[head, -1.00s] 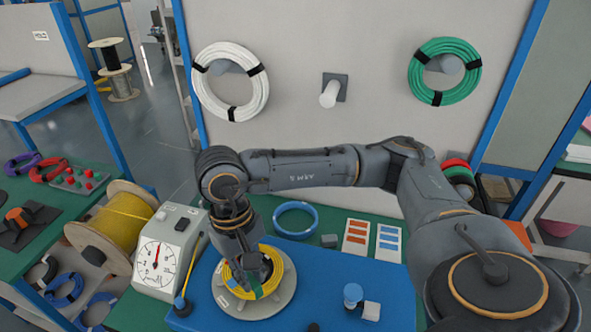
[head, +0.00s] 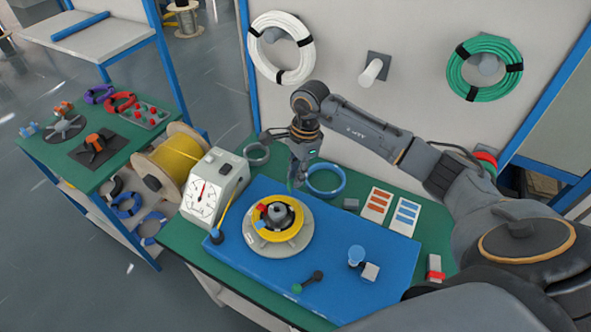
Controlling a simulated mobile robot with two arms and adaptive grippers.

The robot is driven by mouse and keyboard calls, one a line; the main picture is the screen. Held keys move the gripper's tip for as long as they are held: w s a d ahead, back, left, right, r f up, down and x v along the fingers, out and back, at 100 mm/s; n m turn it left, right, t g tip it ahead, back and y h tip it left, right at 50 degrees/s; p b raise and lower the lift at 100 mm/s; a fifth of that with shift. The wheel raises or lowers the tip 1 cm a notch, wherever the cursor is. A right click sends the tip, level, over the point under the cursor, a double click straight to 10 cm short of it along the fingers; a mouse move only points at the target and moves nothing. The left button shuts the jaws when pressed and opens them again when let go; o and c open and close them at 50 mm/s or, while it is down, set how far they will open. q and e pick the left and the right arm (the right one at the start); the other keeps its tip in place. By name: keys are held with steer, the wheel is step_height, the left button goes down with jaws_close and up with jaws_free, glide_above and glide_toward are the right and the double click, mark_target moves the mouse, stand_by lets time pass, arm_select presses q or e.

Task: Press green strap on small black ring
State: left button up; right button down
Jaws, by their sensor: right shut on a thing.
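My right gripper (head: 293,178) is shut and hangs above the back of the work mat, behind the yellow coil. A small green piece (head: 290,186), which looks like the green strap, shows at its fingertips. The yellow coil (head: 291,231) lies on a round grey holder (head: 262,249) around a dark hub (head: 278,214). A red piece (head: 263,208) and a blue piece (head: 261,224) sit at the coil's left side. A small dark grey ring (head: 256,155) lies on the green table, left of the gripper. I cannot tell whether it is the small black ring. My left gripper is out of view.
A dial scale (head: 210,190) stands left of the blue mat (head: 365,241). A blue ring (head: 342,189) lies behind the coil, near cards (head: 377,204). The mat's right part is mostly clear.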

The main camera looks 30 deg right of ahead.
mark_target(295, 206)
step_height(295, 206, down, 6)
steer(key=b, duration=0.3)
steer(key=shift+w+a+f, duration=0.1)
steer(key=shift+f, duration=0.6)
arm_select(q)
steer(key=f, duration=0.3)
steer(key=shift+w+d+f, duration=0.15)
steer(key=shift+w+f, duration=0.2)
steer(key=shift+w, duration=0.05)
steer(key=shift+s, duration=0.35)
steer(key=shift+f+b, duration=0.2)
steer(key=shift+b, duration=0.15)
arm_select(e)
steer(key=shift+f, duration=0.1)
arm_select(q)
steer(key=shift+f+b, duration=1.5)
arm_select(e)
steer(key=shift+f, duration=1.35)
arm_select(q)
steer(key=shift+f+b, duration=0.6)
arm_select(e)
steer(key=shift+f, duration=0.5)
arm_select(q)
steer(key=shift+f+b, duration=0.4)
arm_select(e)
steer(key=shift+s+f, duration=0.2)
steer(key=shift+f, duration=0.05)
